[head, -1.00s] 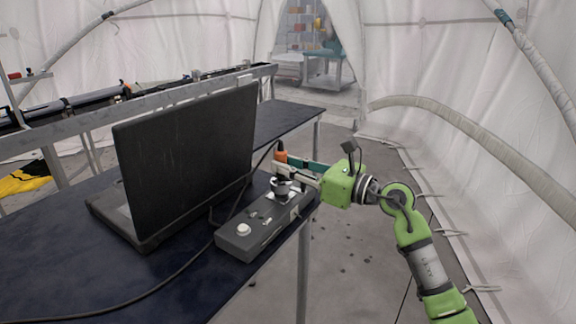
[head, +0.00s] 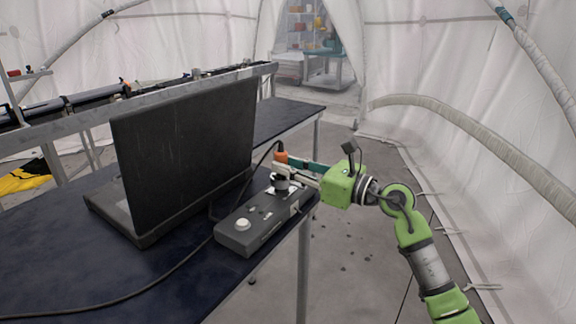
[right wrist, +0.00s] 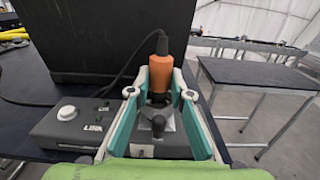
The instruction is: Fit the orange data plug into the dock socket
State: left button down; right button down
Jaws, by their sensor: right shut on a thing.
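The orange data plug (head: 281,157) stands upright between the fingertips of my right gripper (head: 284,169), which is shut on it. Its black cable runs from its top back towards the laptop. In the right wrist view the plug (right wrist: 160,76) sits between the teal fingers of the gripper (right wrist: 161,82). The dock (head: 240,238) is a dark grey box on the table. A dark round fitting (head: 281,184) on the dock lies directly under the plug. The fingers hide part of the joint, so I cannot tell whether the plug is in the socket. My left gripper is out of view.
An open black laptop (head: 185,150) stands close behind and left of the dock. A pale knob (head: 243,224) stands up at the dock's near end. The dark table (head: 95,260) ends just right of the dock, with open floor (head: 345,270) beyond.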

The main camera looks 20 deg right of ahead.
jog(key=shift+f+b, duration=0.4)
jog(key=shift+f, duration=0.25)
jog(key=c, duration=1.8)
grip_release()
jog(key=shift+o, duration=0.2)
jog(key=v, duration=1.2)
